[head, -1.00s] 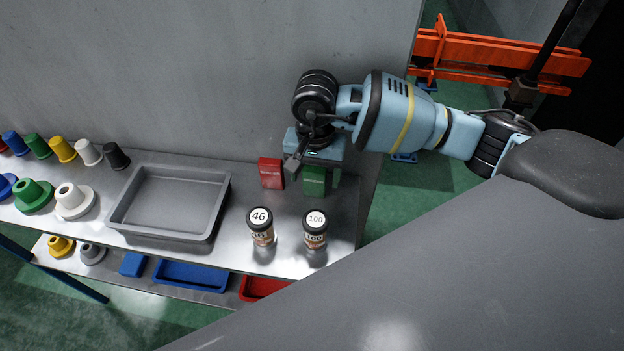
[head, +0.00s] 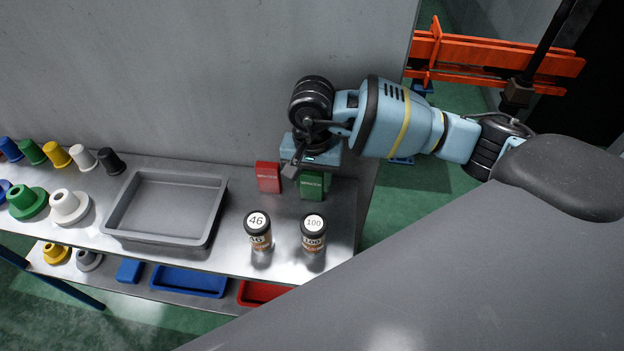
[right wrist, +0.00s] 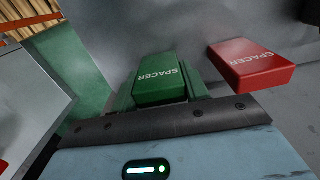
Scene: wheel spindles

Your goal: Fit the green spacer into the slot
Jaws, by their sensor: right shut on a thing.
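The green spacer (head: 312,187) is a small block with a white "SPACER" label, at the right end of the metal shelf near the wall. My right gripper (head: 314,170) is above it, pointing down, and shut on it. In the right wrist view the green spacer (right wrist: 160,82) sits between the two fingers, its label facing up. I cannot tell whether its bottom touches the shelf. A red spacer (head: 268,177) stands just left of it, apart from the gripper; it also shows in the right wrist view (right wrist: 250,66). I cannot make out the slot. My left gripper is not in view.
Two labelled jars, "46" (head: 258,231) and "100" (head: 313,234), stand in front of the spacers. A grey tray (head: 165,239) lies to the left, with coloured cones beyond it. The grey wall is close behind; the shelf ends just to the right.

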